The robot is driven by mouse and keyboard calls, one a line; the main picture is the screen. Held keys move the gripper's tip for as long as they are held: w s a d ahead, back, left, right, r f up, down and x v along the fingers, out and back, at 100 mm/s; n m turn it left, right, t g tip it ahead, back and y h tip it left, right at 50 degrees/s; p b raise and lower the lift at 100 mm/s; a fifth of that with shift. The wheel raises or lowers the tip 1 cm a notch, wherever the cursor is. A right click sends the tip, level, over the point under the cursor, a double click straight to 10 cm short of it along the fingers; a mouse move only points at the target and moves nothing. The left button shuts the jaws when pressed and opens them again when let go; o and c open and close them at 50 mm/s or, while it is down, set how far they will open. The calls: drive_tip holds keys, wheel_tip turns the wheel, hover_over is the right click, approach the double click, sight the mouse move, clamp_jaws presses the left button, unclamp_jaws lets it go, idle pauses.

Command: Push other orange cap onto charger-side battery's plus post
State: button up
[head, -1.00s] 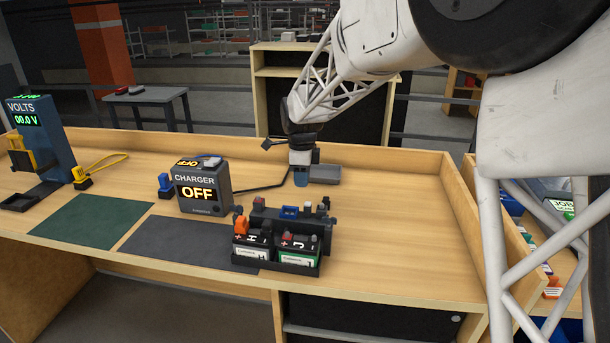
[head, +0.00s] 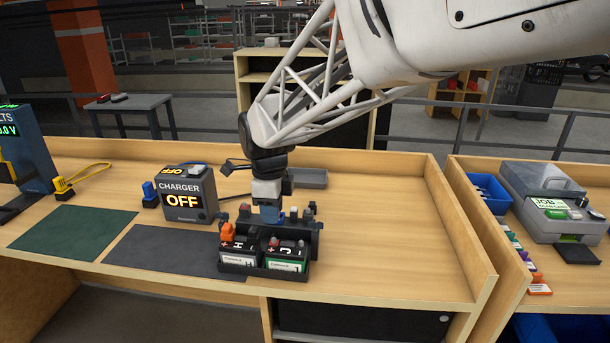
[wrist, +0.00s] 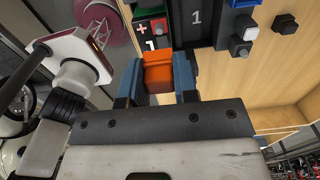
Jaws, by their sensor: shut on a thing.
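My gripper (wrist: 158,82) is shut on an orange cap (wrist: 158,73), held between its two blue fingers in the wrist view. In the head view my gripper (head: 267,215) is low behind the two batteries, and the held cap cannot be made out. The left, charger-side battery (head: 240,258) has a white label, with an orange cap (head: 227,232) standing at its plus corner. The right battery (head: 287,259) has a green label and a red plus mark. The wrist view shows a battery's red plus mark (wrist: 143,28) just beyond the held cap; which battery is unclear.
A black holder (head: 238,270) carries both batteries, with small blocks behind them. The charger (head: 187,193) reads OFF at left. A dark mat (head: 165,250) and a green mat (head: 72,231) lie clear. The bench's right side is free up to its raised edge.

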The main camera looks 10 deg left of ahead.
sight(274, 238)
drive_tip(key=shift+f, duration=0.2)
idle(0.4)
drive_tip(key=shift+f, duration=2.05)
drive_tip(key=shift+f, duration=1.2)
drive_tip(key=o, duration=1)
drive_tip(key=shift+c, duration=0.2)
drive_tip(key=shift+r, duration=0.15)
drive_tip(key=shift+r, duration=3.75)
